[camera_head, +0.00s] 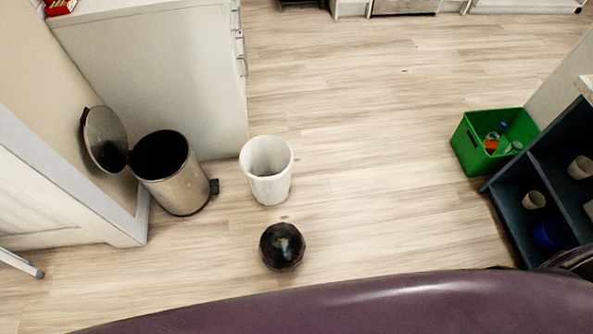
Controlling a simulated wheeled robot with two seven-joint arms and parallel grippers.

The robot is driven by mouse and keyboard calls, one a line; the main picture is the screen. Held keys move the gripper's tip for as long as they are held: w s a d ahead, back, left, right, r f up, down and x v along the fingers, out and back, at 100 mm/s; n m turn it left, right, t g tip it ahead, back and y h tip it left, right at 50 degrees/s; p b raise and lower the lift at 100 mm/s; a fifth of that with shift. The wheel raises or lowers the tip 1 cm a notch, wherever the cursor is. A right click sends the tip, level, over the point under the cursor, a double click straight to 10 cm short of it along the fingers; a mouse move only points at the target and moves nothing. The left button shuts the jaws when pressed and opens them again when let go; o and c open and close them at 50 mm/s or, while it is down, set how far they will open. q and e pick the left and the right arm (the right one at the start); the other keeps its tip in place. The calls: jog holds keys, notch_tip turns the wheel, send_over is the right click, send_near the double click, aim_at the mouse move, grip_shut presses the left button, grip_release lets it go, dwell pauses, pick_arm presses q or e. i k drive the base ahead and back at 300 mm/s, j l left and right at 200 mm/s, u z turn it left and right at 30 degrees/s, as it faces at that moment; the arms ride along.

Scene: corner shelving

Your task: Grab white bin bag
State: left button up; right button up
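A white, open-topped bin-shaped thing (267,185) stands upright on the wooden floor, left of the picture's middle. Its inside looks pale and empty; I cannot tell whether it is a bag, a bin or a bin with a bag in it. A dark, rounded bundle (282,247), possibly a black bin bag, sits on the floor just in front of it, apart from it. Neither of my grippers is in view.
A metal pedal bin (178,185) with its lid open stands left of the white one, by a white cabinet (150,70). At right are a green crate (478,155) holding small items and a dark shelf (512,205). The middle floor is clear. A purple surface fills the bottom edge.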

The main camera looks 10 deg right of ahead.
aim_at(266, 161)
jog(key=u, duration=1)
jog(key=l+u, duration=0.35)
jog(key=k+l+u, duration=0.1)
jog(key=l+u, duration=0.2)
jog(key=l, duration=0.15)
jog(key=k+l+u, duration=0.1)
jog(key=l+u, duration=0.25)
jog(key=k+l+u, duration=0.15)
jog(key=l+u, duration=0.2)
jog(key=k+l+u, duration=0.15)
jog(key=l+u, duration=0.15)
